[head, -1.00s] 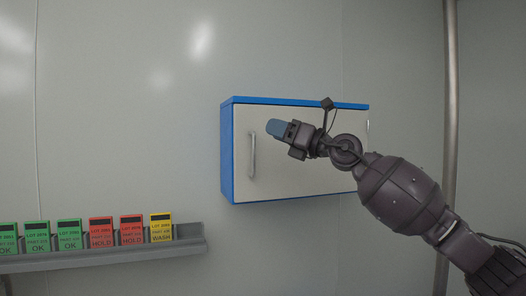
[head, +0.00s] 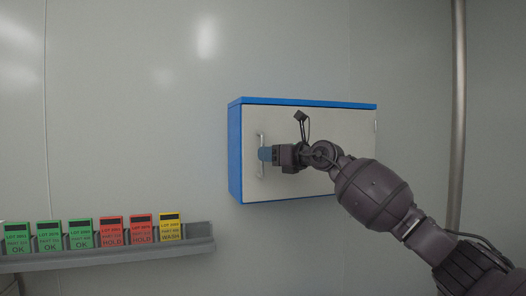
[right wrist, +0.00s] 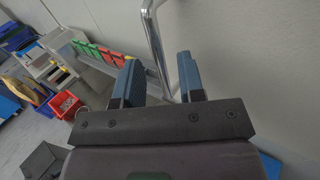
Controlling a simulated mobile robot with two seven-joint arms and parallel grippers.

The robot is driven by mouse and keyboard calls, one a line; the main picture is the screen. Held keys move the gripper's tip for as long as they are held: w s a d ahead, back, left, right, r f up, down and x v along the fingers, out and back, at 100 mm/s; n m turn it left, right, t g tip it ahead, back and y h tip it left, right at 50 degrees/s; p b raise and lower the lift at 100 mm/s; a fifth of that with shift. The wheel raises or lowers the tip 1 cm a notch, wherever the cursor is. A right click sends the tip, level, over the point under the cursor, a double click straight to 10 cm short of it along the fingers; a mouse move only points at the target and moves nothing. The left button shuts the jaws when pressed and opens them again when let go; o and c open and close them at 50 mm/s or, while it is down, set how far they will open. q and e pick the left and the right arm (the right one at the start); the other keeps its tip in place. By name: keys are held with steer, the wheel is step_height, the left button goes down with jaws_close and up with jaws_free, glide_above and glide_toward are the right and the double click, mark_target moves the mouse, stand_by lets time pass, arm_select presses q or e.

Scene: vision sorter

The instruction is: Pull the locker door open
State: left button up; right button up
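The locker (head: 235,150) is a blue-framed box on the wall, and its pale door (head: 310,120) is closed. A vertical metal handle (head: 261,170) is on the door's left side; it also shows in the right wrist view (right wrist: 154,40). My right gripper (head: 265,154) is at the handle, covering its middle in the head view. In the right wrist view its two blue fingers (right wrist: 160,80) are apart, with the handle showing in the gap between them. I cannot tell whether either finger touches it. My left gripper is not in view.
A grey wall rail (head: 120,254) at lower left holds several green, red and yellow cards (head: 110,231). A vertical pole (head: 458,110) stands to the right. The right wrist view shows a red bin (right wrist: 66,105) and other containers far below. The wall left of the locker is bare.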

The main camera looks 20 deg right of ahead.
steer(key=shift+x, duration=1.3)
jaws_close()
